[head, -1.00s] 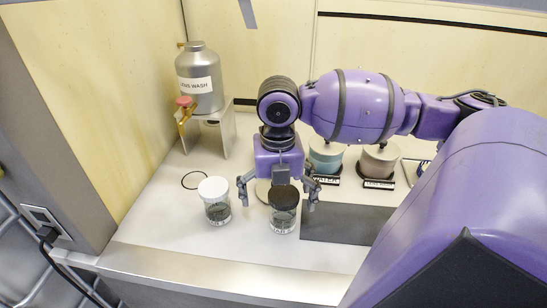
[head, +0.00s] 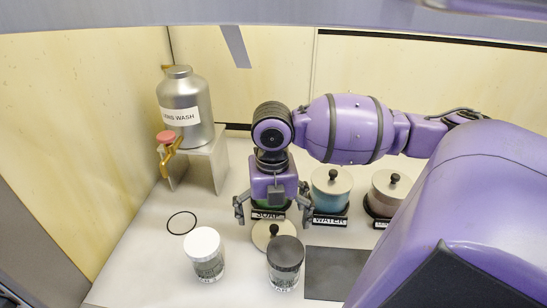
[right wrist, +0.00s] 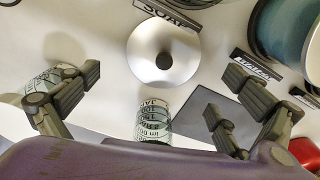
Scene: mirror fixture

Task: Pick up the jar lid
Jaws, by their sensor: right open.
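A round pale lid with a dark knob (head: 273,234) lies flat on the counter, in front of the SOAP label and behind a dark-topped glass jar (head: 285,262). In the right wrist view the lid (right wrist: 150,38) is whole and its knob faces the camera. My right gripper (head: 272,212) points down with its fingers spread wide and nothing between them. In the head view it overlaps the area just behind the lid; in the right wrist view the lid lies between and beyond the fingertips. I cannot tell its exact height. My left gripper is out of view.
A white-topped glass jar (head: 205,252) stands left of the dark-topped one. A black ring (head: 182,223) lies farther left. Lidded WATER (head: 331,188) and pinkish (head: 388,190) pots stand right. A LENS WASH canister (head: 186,100) sits on a stand (head: 205,160). A dark square (head: 335,272) lies front right.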

